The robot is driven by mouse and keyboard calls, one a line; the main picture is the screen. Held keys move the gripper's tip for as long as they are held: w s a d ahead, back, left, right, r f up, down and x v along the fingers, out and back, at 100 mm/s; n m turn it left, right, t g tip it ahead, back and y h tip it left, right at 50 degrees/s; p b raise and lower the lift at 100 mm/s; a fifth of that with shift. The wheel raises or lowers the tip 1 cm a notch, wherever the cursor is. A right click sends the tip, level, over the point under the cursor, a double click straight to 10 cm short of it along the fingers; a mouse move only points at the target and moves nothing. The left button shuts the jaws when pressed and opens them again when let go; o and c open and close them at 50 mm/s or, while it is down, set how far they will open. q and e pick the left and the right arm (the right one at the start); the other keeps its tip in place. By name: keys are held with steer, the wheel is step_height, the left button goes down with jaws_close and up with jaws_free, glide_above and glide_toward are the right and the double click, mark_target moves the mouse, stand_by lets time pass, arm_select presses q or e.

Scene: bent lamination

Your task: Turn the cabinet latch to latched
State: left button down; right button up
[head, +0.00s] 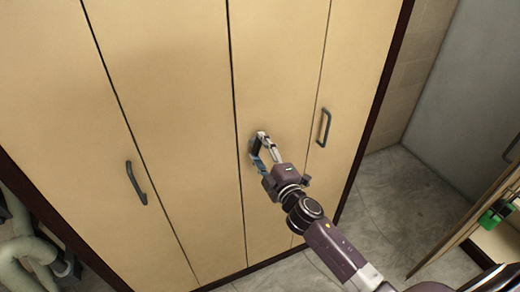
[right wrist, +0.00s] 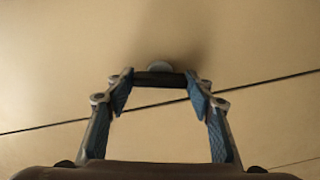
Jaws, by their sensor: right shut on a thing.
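The cabinet latch (head: 254,146) is a small dark bar on the tan cabinet front, just right of a seam between two doors. In the right wrist view the latch (right wrist: 160,79) lies level across the picture, with a round grey mount behind it. The door seam slants past below it, at a small angle to the bar. My right gripper (head: 262,148) reaches it from the lower right. In the right wrist view the blue-padded fingers of the right gripper (right wrist: 160,92) are shut on the two ends of the bar. My left gripper is out of view.
Dark door handles stand on the cabinet doors, one at left (head: 136,183) and one to the right (head: 323,127) of my gripper. Pale pipes (head: 25,240) are at lower left. An open wooden door (head: 470,225) and a green object (head: 494,214) are at right. Grey floor (head: 405,200) between is clear.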

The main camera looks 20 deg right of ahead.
steer(key=shift+n, duration=1.6)
steer(key=o, duration=1.2)
steer(key=shift+c, duration=0.2)
steer(key=shift+s, duration=0.1)
steer(key=s, duration=1.2)
steer(key=shift+d, duration=0.25)
steer(key=shift+w, duration=0.1)
